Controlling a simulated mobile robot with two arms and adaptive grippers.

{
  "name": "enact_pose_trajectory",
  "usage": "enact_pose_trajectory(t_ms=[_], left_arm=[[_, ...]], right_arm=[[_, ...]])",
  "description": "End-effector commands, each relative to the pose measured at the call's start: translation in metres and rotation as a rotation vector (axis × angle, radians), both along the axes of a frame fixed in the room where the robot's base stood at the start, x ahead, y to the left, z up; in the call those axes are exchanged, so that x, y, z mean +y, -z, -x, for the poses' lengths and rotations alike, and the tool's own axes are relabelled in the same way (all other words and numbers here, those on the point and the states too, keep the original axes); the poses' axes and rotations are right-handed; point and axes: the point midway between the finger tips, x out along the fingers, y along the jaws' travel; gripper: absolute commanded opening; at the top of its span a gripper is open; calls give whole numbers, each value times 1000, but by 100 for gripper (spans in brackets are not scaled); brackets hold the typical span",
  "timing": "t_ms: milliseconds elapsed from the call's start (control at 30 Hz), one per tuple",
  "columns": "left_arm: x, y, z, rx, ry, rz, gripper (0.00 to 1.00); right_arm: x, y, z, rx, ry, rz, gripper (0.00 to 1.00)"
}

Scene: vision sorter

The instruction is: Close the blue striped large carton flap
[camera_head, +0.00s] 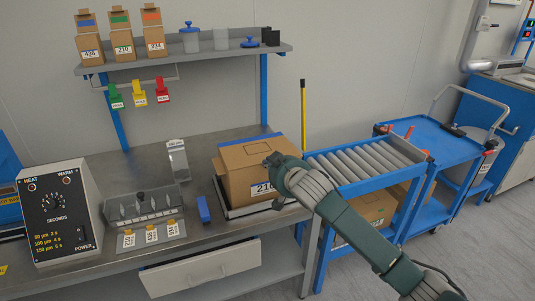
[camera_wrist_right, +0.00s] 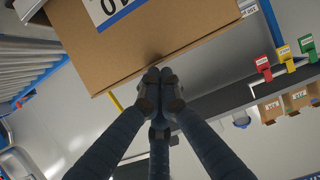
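The large brown carton (camera_head: 238,182) stands at the right end of the bench with a white label reading 210. A thin blue stripe (camera_head: 250,140) runs along its far top edge. Its top looks mostly flat; I cannot tell each flap's position. My right gripper (camera_head: 272,160) is at the carton's top right edge and hides part of it. In the right wrist view the fingers (camera_wrist_right: 160,76) are together and empty, at the edge of the carton (camera_wrist_right: 165,35); contact is unclear. My left gripper is not in view.
A roller conveyor (camera_head: 365,160) and a blue cart (camera_head: 430,137) stand to the right. A sealer box (camera_head: 60,215) and a grey device (camera_head: 145,215) stand left on the bench (camera_head: 105,265). A shelf (camera_head: 190,58) holds small cartons above. A drawer (camera_head: 200,268) protrudes in front.

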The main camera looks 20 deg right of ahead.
Motion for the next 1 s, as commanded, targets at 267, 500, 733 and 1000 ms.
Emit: enact_pose_trajectory(t_ms=[267,500,733,1000], left_arm=[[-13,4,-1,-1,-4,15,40],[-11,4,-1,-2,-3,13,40],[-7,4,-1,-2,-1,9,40],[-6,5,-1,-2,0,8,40]], right_arm=[[0,23,1,5,1,-2,0],[1,30,1,8,0,-1,0],[0,31,1,11,1,-1,0],[0,32,-1,13,2,-2,0]])
